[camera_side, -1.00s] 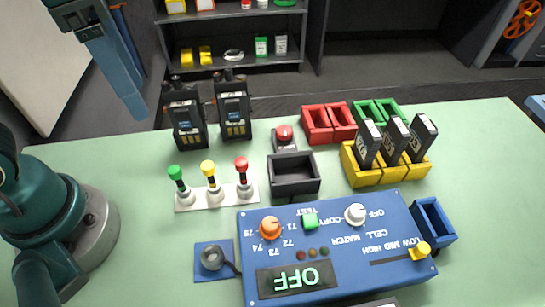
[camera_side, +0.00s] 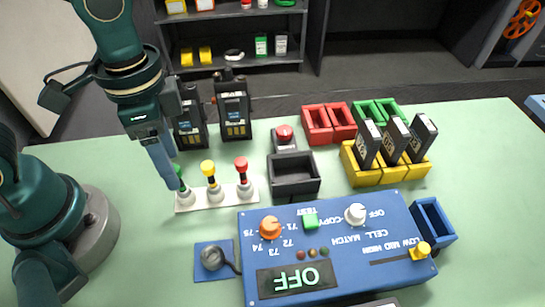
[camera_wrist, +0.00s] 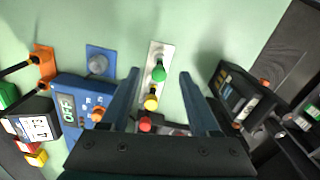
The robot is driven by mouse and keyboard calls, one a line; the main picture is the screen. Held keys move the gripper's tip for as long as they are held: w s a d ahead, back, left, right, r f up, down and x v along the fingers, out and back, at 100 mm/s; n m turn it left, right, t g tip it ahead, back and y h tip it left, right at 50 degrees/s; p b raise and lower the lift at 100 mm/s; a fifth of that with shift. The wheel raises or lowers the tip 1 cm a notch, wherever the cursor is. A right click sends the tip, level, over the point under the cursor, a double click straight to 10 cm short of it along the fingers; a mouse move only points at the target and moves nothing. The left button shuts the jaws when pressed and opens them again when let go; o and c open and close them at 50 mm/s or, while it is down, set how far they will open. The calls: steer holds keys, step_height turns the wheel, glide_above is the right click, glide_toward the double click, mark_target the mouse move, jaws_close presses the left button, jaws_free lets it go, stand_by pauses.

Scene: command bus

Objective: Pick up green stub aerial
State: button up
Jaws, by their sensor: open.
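The green stub aerial (camera_wrist: 158,73) stands upright at one end of a white strip (camera_wrist: 167,50), in line with a yellow aerial (camera_side: 208,168) and a red aerial (camera_side: 241,164). In the side view my gripper (camera_side: 174,184) points down over the green aerial and hides most of it; only a bit of green shows beside the fingers. In the wrist view my gripper (camera_wrist: 160,76) is open, with the green aerial between the two fingertips and the yellow one nearer the palm. I cannot tell whether a finger touches the green aerial.
Two black radios (camera_side: 235,112) stand close behind the strip. A black tray (camera_side: 294,190) and a blue control box (camera_side: 335,255) reading OFF lie to the right and front. Yellow holders (camera_side: 362,177) with batteries stand further right.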

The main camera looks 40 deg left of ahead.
mark_target(182, 188)
steer(key=shift+f, duration=2.9)
jaws_close()
